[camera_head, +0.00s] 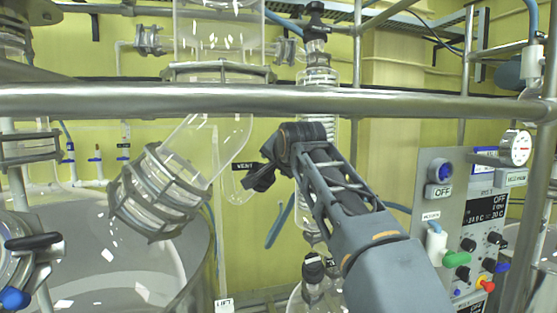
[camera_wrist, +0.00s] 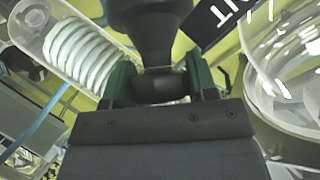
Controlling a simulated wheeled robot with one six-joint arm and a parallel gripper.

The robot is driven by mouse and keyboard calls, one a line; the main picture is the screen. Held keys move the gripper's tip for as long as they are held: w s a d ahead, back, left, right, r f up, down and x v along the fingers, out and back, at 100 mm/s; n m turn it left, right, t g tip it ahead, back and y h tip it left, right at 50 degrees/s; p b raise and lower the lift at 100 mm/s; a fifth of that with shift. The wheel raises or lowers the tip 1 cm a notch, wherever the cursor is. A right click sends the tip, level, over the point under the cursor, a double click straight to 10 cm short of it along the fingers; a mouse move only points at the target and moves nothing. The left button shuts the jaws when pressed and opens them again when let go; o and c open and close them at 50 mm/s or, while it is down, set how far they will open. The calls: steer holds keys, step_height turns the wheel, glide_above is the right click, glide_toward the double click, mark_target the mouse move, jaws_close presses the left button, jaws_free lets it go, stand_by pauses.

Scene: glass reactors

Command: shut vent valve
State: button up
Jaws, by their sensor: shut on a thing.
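The vent valve (camera_wrist: 150,30) is a black knob with a dark stem, seen close up in the wrist view. A black label with white letters (camera_wrist: 213,18) is partly visible beside it; in the head view the VENT label (camera_head: 243,166) reads clearly next to a glass neck. My gripper (camera_wrist: 160,84) is closed, with its two green-edged fingers on either side of the black knob. In the head view my gripper (camera_head: 262,177) is just right of and below the label, and it mostly hides the valve. I cannot tell the valve's turn position.
A metal rail (camera_head: 420,102) crosses the head view above my arm. A clamped glass neck (camera_head: 165,195) is to the left. A glass coil condenser (camera_wrist: 78,48) stands close by in the wrist view. A control panel (camera_head: 465,225) with knobs is on the right.

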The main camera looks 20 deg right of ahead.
steer(key=m+g+h, duration=0.1)
steer(key=m+g, duration=0.1)
steer(key=m, duration=0.1)
steer(key=shift+m+h, duration=0.3)
steer(key=shift+h, duration=0.1)
steer(key=shift+m+g+h, duration=0.3)
steer(key=shift+m+g, duration=0.4)
steer(key=shift+m, duration=0.2)
steer(key=shift+f+m+g, duration=0.15)
steer(key=shift+m+g, duration=0.25)
steer(key=shift+m, duration=0.1)
steer(key=o, duration=0.9)
